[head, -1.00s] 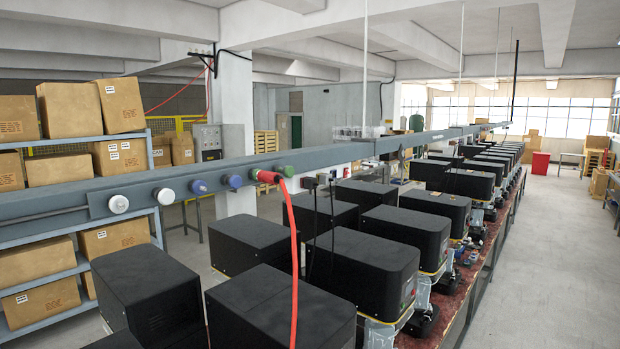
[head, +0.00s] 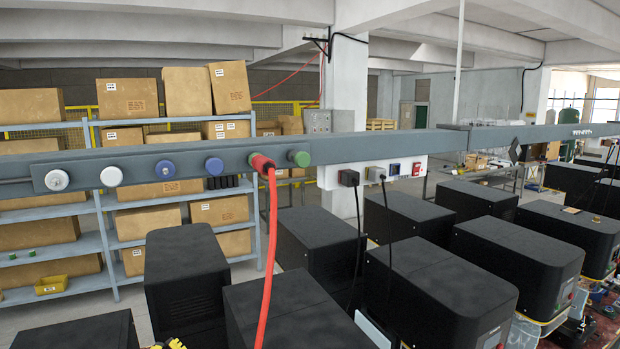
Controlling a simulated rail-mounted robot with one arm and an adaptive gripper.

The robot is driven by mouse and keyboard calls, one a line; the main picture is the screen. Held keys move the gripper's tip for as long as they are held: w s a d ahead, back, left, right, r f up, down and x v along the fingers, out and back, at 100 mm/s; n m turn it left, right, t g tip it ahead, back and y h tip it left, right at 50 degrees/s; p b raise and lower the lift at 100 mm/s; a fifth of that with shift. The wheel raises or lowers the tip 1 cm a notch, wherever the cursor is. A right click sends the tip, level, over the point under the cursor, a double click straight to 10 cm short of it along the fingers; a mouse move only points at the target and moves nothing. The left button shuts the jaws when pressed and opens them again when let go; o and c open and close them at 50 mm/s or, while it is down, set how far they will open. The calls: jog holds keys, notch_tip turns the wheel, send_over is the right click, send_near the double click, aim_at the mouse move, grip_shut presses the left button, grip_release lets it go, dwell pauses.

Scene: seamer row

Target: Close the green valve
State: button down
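The green valve (head: 299,158) is a small round knob on the grey overhead rail, at the right end of a row of knobs. A red hose fitting (head: 262,163) sits just left of it, with a red hose (head: 268,260) hanging down. Further left are two blue knobs (head: 214,166) (head: 165,169) and two white knobs (head: 111,176) (head: 57,180). How far the green valve is turned cannot be told.
Black machine housings (head: 415,290) stand in rows below and right of the rail (head: 400,146). A white socket panel (head: 400,169) with plugged black cables is right of the valve. Shelves (head: 105,225) with cardboard boxes stand behind, left.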

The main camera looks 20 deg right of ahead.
jog(key=w+d+r+m+g+h+b, duration=0.1)
jog(key=w+d+r+m+h, duration=0.2)
jog(key=r, duration=0.4)
jog(key=w+d+r+m+g+h+b, duration=0.1)
jog(key=w+d+r+m+g+h, duration=0.1)
jog(key=d+r+m+h, duration=0.3)
jog(key=w+d+r+m+g+h+b, duration=0.1)
jog(key=w+d+r+m+h, duration=0.1)
jog(key=r+m+h, duration=0.45)
jog(key=m+g+h+b, duration=0.35)
jog(key=m+g, duration=0.45)
jog(key=m, duration=0.4)
send_near(300, 159)
jog(key=s+d, duration=0.1)
jog(key=s, duration=0.5)
jog(key=w+a+p+x, duration=0.1)
jog(key=p+x, duration=0.3)
jog(key=x, duration=0.8)
jog(key=shift+w+a+f, duration=0.25)
jog(key=shift+w+f, duration=0.25)
jog(key=shift+f, duration=0.15)
jog(key=shift+m, duration=0.25)
